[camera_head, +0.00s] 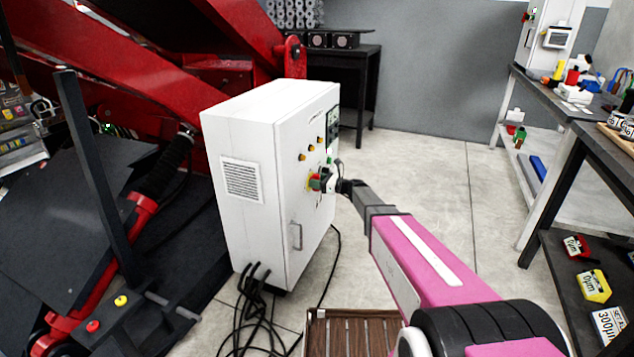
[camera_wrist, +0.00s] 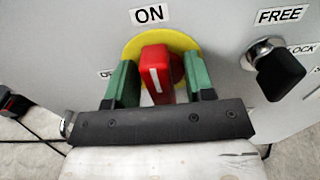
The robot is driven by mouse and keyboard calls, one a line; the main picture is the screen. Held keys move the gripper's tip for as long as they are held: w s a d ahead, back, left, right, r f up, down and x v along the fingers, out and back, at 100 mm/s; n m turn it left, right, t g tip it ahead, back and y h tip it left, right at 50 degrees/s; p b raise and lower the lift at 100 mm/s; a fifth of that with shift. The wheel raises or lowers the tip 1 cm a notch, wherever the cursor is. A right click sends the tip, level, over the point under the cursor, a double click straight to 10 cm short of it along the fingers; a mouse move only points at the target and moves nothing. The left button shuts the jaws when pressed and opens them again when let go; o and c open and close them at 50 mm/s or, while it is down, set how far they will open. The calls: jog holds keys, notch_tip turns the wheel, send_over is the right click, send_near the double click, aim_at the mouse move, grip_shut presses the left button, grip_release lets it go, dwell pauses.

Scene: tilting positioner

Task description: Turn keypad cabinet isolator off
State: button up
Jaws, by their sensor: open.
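The keypad cabinet (camera_head: 238,135) is a white box standing in the middle of the head view. Its isolator (camera_wrist: 157,72) is a red handle on a yellow round plate, with a white line on the handle and an "ON" label above it. The handle stands about upright, its line pointing towards "ON". My gripper (camera_wrist: 161,85) is open, with one green finger on each side of the red handle. I cannot tell whether the fingers touch it. In the head view my gripper (camera_head: 322,184) is at the cabinet's front face and hides most of the isolator.
A black key switch (camera_wrist: 280,72) labelled "FREE" and "LOCK" sits right of the isolator. Red machinery (camera_head: 150,55) stands behind and left of the cabinet. Black cables (camera_head: 255,310) lie on the floor below it. A workbench (camera_head: 560,110) stands at the right. Open floor (camera_head: 430,180) lies between.

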grip_shut()
jog(key=n, duration=0.4)
jog(key=shift+s+a+n, duration=0.1)
jog(key=shift+s+n, duration=0.2)
jog(key=shift+n, duration=0.1)
jog(key=n, duration=0.4)
jog(key=shift+s+f+n, duration=0.15)
jog(key=shift+f+n, duration=0.05)
jog(key=shift+n, duration=0.1)
jog(key=shift+s+a+f+n, duration=0.1)
jog(key=shift+f+n, duration=0.05)
jog(key=shift+n, duration=1.3)
jog(key=shift+s+d+f+n, duration=0.1)
jog(key=shift+f+n, duration=0.05)
jog(key=shift+n, duration=1.25)
jog(key=shift+a+f+n, duration=0.1)
jog(key=shift+f+n, duration=0.05)
jog(key=shift+n, duration=1.3)
